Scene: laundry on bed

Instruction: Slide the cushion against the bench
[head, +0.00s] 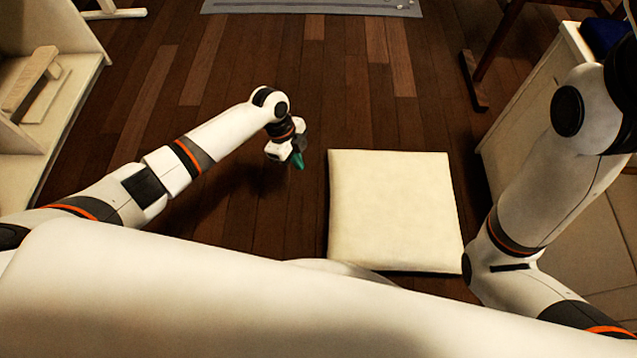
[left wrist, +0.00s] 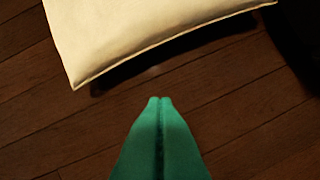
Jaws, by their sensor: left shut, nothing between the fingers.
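The cushion (head: 393,210) is a cream, square pad lying flat on the dark wood floor. In the head view it is right of centre, and its near edge is partly hidden by my white body. My left gripper (head: 298,160) is to the left of the cushion, near its far left corner, with a gap of bare floor between. In the left wrist view, the green fingertips (left wrist: 160,101) are pressed together and empty, and the cushion (left wrist: 140,30) lies beyond them, not touching. My right arm shows at the right, but its gripper is out of view. I cannot tell which furniture is the bench.
A pale cabinet (head: 545,110) stands to the right of the cushion, partly behind my right arm. Pale shelving (head: 75,80) stands at the far left. A grey rug (head: 310,6) lies at the top. Dark wooden legs (head: 474,82) stand at upper right. The middle floor is clear.

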